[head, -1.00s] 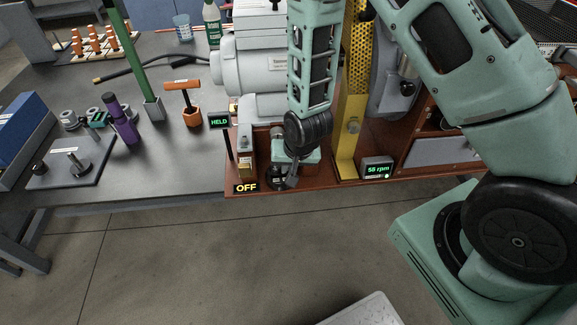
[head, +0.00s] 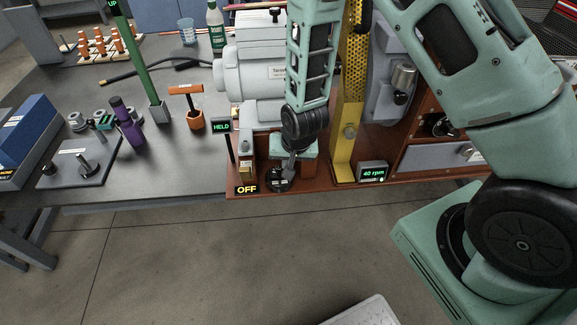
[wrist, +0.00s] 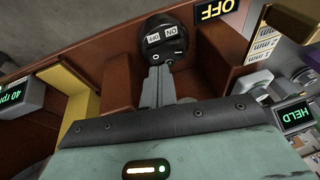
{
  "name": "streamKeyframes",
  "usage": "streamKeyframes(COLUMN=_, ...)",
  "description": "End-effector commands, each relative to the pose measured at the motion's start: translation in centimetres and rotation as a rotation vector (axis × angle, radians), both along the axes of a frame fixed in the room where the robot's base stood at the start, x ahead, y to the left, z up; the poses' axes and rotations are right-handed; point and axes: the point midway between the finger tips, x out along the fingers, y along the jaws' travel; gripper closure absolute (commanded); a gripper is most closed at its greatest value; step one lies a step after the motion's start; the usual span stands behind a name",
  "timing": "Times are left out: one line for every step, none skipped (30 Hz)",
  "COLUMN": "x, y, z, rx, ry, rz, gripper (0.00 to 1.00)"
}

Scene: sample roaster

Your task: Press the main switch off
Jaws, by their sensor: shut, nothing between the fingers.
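The main switch (head: 279,180) is a round black switch with small white ON and OFF labels, on the front of the brown base. In the wrist view it (wrist: 165,42) sits just beyond my fingertips. My gripper (wrist: 161,68) is shut and empty, its fingers together and pointing at the switch's lower edge. In the head view my gripper (head: 288,168) is just above the switch; whether it touches is unclear. A sign beside the switch (head: 246,189) reads OFF in yellow; it also shows in the wrist view (wrist: 215,9).
A speed display (head: 373,173) reads 40 rpm, right of a yellow upright (head: 347,135). A small display on a post (head: 221,126) reads HELD. The grey machine body (head: 255,75) stands behind.

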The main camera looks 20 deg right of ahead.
Motion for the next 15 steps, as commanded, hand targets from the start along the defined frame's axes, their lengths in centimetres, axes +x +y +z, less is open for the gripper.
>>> streamKeyframes(x=0.0, y=-0.3, z=1.5, rx=0.0, ry=-0.004, rz=-0.001, gripper=1.0)
streamKeyframes(x=-0.3, y=-0.4, z=1.9, rx=0.0, ry=-0.004, rz=0.0, gripper=1.0)
streamKeyframes(x=-0.7, y=-0.6, z=2.6, rx=0.0, ry=-0.004, rz=-0.001, gripper=1.0)
streamKeyframes(x=-0.9, y=-0.8, z=3.2, rx=0.0, ry=-0.004, rz=-0.001, gripper=1.0)
streamKeyframes(x=-1.1, y=-0.9, z=3.8, rx=0.0, ry=-0.005, rz=-0.001, gripper=1.0)
streamKeyframes(x=-1.4, y=-1.1, z=4.5, rx=0.0, ry=-0.005, rz=-0.002, gripper=1.0)
streamKeyframes(x=-1.7, y=-1.3, z=5.0, rx=-0.001, ry=-0.005, rz=-0.003, gripper=1.0)
streamKeyframes(x=-1.9, y=-1.4, z=5.5, rx=-0.001, ry=-0.004, rz=-0.002, gripper=1.0)
streamKeyframes(x=-2.2, y=-1.6, z=6.2, rx=-0.001, ry=-0.005, rz=-0.003, gripper=1.0)
streamKeyframes(x=-2.3, y=-1.7, z=6.7, rx=-0.001, ry=-0.005, rz=-0.003, gripper=1.0)
streamKeyframes(x=-2.5, y=-1.8, z=7.1, rx=-0.001, ry=-0.004, rz=-0.002, gripper=1.0)
streamKeyframes(x=-2.8, y=-2.0, z=7.6, rx=-0.001, ry=-0.002, rz=-0.003, gripper=1.0)
streamKeyframes(x=-2.9, y=-2.0, z=8.0, rx=-0.002, ry=-0.003, rz=-0.002, gripper=1.0)
streamKeyframes(x=-3.0, y=-2.1, z=8.3, rx=-0.002, ry=-0.003, rz=-0.002, gripper=1.0)
streamKeyframes(x=-3.2, y=-2.2, z=8.7, rx=-0.002, ry=-0.003, rz=-0.002, gripper=1.0)
